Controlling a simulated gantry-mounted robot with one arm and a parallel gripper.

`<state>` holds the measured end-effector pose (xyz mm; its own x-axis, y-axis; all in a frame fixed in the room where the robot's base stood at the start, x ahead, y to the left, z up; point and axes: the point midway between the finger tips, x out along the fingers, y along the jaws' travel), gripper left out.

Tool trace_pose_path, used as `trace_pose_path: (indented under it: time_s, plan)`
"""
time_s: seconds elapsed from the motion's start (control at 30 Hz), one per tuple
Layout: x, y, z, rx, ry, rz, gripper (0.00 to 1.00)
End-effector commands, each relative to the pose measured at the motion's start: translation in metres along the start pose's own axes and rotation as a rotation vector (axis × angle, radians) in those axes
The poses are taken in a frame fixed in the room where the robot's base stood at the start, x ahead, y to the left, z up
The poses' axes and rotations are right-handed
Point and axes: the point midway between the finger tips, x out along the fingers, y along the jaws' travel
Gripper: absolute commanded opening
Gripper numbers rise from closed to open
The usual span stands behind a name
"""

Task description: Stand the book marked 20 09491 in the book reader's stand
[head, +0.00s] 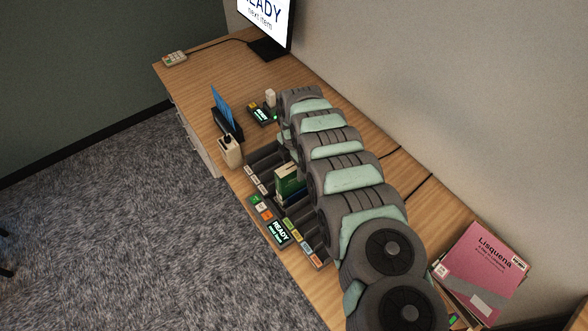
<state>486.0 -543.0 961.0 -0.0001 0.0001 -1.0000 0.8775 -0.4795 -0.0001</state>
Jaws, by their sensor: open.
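My arm's grey and mint links run along the desk, and my gripper's fingers do not show. A thin blue panel or book (222,105) stands upright at the desk's left edge, in or against a dark holder (234,128); I cannot tell whether this is the reader's stand. A green book (287,183) stands in a dark slotted rack (262,163), with a dark blue book (292,199) close by. A pink book marked Lisquena (482,267) lies on a stack at the right. The number 20 09491 is not readable on any book.
A small device reading READY (262,115) lies near the holder, and a larger READY panel with coloured buttons (278,233) is at the rack's front. A cream container (229,152) stands on the left edge. A monitor (268,25) stands at the back. The far-left desk (205,62) is mostly clear.

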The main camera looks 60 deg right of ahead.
Motion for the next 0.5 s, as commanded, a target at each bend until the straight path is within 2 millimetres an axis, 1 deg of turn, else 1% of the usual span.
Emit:
trace_pose_path:
  time_s: [0.03, 0.3, 0.5]
  plan:
    - [-0.008, -0.002, 0.002, 0.001, -0.002, -0.003, 0.6]
    - [-0.046, 0.001, 0.002, 0.002, -0.004, 0.002, 0.6]
    - [-0.071, 0.0, 0.001, 0.002, -0.003, 0.001, 0.6]
